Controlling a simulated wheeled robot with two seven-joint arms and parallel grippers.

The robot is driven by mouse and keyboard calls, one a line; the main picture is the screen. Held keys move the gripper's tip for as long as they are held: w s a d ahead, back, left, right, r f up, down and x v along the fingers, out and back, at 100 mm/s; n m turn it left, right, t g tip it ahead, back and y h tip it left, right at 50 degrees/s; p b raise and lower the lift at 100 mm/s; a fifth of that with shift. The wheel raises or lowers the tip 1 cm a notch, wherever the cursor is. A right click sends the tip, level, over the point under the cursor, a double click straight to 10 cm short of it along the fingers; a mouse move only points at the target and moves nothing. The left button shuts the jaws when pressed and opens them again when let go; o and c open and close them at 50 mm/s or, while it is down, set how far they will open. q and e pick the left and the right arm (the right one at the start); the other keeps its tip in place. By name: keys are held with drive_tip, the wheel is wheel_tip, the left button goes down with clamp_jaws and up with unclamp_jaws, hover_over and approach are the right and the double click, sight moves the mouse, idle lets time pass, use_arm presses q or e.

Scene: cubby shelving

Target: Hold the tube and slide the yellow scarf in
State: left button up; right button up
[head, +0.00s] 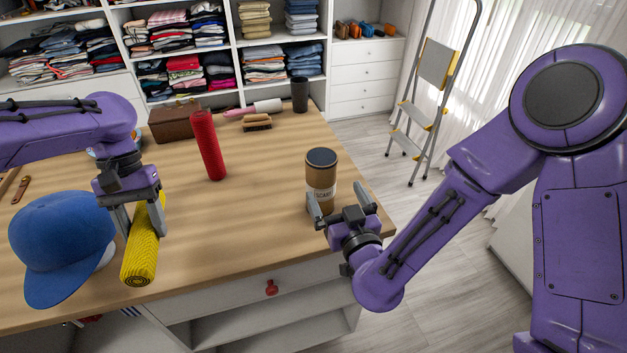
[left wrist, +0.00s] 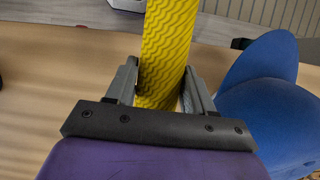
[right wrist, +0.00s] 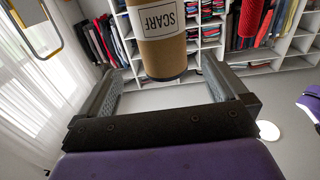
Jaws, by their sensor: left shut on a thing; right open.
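A rolled yellow scarf (head: 141,257) lies near the front left of the table. My left gripper (head: 137,222) is shut on it from above; in the left wrist view the yellow roll (left wrist: 166,50) passes between the fingers. A brown tube (head: 321,181) with a black top and a white label stands upright near the table's right edge. My right gripper (head: 338,202) is open in front of it. In the right wrist view the label on the tube (right wrist: 160,50) reads SCARF, and the tube is ahead of and between the open fingers.
A blue cap (head: 60,245) lies left of the scarf. A red cylinder (head: 208,146) stands mid-table. A brown box (head: 174,122), a brush (head: 257,122) and a black cup (head: 300,95) stand toward the back. The table between scarf and tube is clear.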

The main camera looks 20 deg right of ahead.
sight(317, 162)
use_arm(q)
drive_tip(key=f+b, duration=0.3)
drive_tip(key=f, duration=0.1)
drive_tip(key=f+b, duration=0.2)
drive_tip(key=f, duration=0.1)
drive_tip(key=shift+s+a+b, duration=0.15)
drive_tip(key=shift+s+b, duration=0.15)
use_arm(e)
drive_tip(key=shift+w+a+f, duration=0.1)
drive_tip(key=shift+w+f, duration=0.15)
drive_tip(key=shift+w, duration=0.25)
drive_tip(key=shift+w+a+f, duration=0.1)
drive_tip(key=shift+w+f, duration=0.15)
drive_tip(key=shift+w, duration=0.25)
use_arm(q)
drive_tip(key=shift+r+p, duration=0.9)
drive_tip(key=shift+r, duration=0.05)
use_arm(e)
drive_tip(key=shift+w+a+r, duration=0.1)
drive_tip(key=shift+w+r, duration=0.2)
drive_tip(key=shift+w, duration=0.3)
drive_tip(key=shift+w+r, duration=0.25)
drive_tip(key=shift+w, duration=0.3)
use_arm(q)
drive_tip(key=shift+w, duration=0.1)
use_arm(e)
drive_tip(key=w, duration=0.6)
drive_tip(key=shift+w+a+f, duration=0.1)
drive_tip(key=shift+w, duration=0.3)
drive_tip(key=c, duration=1)
